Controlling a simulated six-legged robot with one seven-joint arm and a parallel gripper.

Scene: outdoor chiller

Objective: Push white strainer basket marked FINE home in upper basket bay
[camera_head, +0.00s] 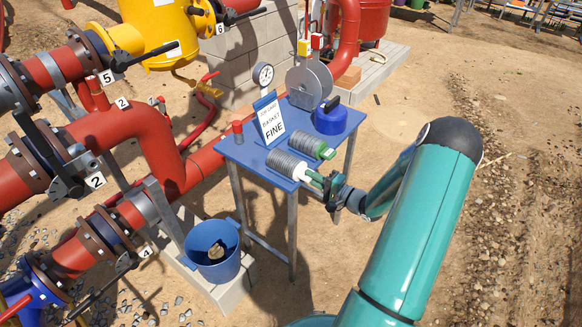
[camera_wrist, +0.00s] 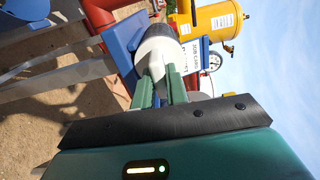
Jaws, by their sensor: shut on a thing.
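A strainer basket with a white end (camera_wrist: 160,45) shows in the wrist view, between the tips of my gripper (camera_wrist: 163,88). In the head view the basket's grey ribbed body (camera_head: 285,163) lies over the front edge of the blue table (camera_head: 238,152), its outer end toward my gripper (camera_head: 325,186). My green fingers are shut on that end. I cannot tell whether the basket rests on the table or is just above it. A white sign (camera_head: 271,122) reading FINE stands behind. I cannot make out a mark on the basket or clearly identify the upper basket bay.
A second grey basket with a green end (camera_head: 327,152) lies close behind, beside a blue round container (camera_head: 331,118). A blue bucket (camera_head: 213,250) stands below left. Red pipes (camera_head: 120,130) fill the left. Open sandy ground (camera_head: 530,200) lies to the right.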

